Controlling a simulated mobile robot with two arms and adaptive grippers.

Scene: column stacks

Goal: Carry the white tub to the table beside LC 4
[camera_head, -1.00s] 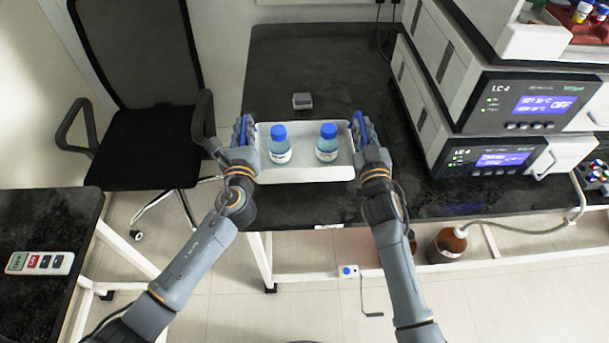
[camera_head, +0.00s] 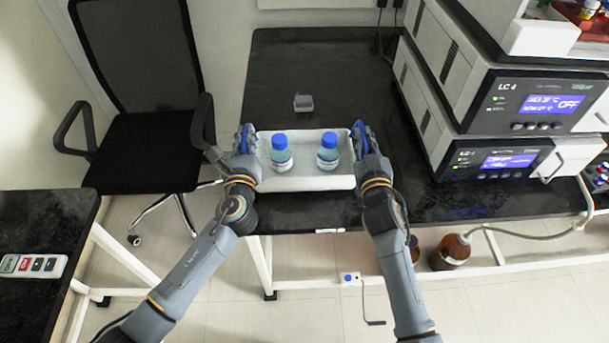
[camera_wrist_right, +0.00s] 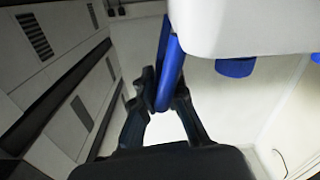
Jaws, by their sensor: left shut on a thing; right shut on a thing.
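The white tub (camera_head: 305,182) is held level between my two grippers, over the front part of the black table (camera_head: 300,75) beside the LC 4 stack. Two blue-capped bottles (camera_head: 281,155) (camera_head: 327,153) stand upright in it. My left gripper (camera_head: 246,140) is shut on the tub's left end, at a blue handle. My right gripper (camera_head: 360,138) is shut on the blue handle at the right end. In the right wrist view the fingers (camera_wrist_right: 165,95) close on the blue handle beside the tub's white wall (camera_wrist_right: 240,25). I cannot tell whether the tub's underside touches the table.
The LC 4 units (camera_head: 530,103) stand stacked on the right of the table. A small grey block (camera_head: 303,103) lies behind the tub, with clear tabletop around it. A black chair (camera_head: 145,130) stands left. A brown bottle (camera_head: 450,250) is on the floor below.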

